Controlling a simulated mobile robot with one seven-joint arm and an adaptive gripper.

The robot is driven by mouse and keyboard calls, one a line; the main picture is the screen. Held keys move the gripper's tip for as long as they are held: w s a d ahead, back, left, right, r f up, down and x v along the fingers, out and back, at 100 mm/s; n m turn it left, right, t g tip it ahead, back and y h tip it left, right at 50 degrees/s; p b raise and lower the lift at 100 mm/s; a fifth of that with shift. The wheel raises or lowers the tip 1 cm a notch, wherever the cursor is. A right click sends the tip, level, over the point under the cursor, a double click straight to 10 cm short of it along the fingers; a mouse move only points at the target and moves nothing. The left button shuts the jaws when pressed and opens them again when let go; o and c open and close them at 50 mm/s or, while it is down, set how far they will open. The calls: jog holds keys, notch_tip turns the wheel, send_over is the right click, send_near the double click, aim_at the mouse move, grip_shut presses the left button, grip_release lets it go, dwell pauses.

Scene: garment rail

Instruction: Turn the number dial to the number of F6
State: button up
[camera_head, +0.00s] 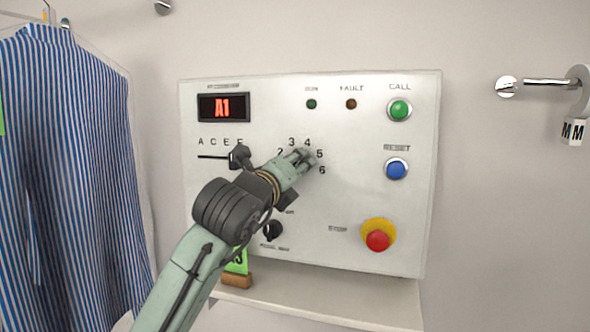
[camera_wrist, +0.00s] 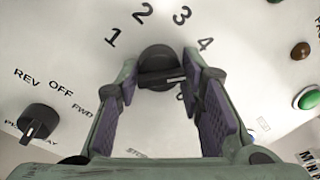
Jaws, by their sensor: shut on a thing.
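The number dial (camera_wrist: 158,56) is a dark round knob with a raised grip bar, clear in the wrist view. My gripper (camera_wrist: 162,72) has one finger on each side of it and is shut on it. A white mark on the bar points to the right; the number it faces is hidden by a finger. Numbers 1 to 4 show around the dial. In the head view my gripper (camera_head: 300,158) covers the dial, with 2 to 6 visible around it. The red display (camera_head: 223,107) reads A1. The letter lever (camera_head: 239,157) has a dark handle near the F end of its slot.
The white panel (camera_head: 355,225) also carries a green CALL button (camera_head: 399,109), a blue RESET button (camera_head: 396,169), a red STOP button (camera_head: 377,239) and a lower dark knob (camera_head: 272,230). Striped shirts (camera_head: 75,175) hang at left. A ledge (camera_head: 330,301) runs below the panel.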

jog(key=m+p, duration=0.1)
jog(key=m, duration=0.5)
jog(key=shift+a+f+m+g, duration=0.1)
jog(key=shift+m+g, duration=0.3)
jog(key=m+p, duration=0.2)
jog(key=m, duration=0.4)
dwell(0.3)
jog(key=o, duration=1.1)
jog(key=shift+a, duration=0.1)
jog(key=shift+o, duration=0.2)
jog(key=v, duration=1.2)
jog(key=shift+r, duration=0.25)
jog(key=shift+w, duration=0.1)
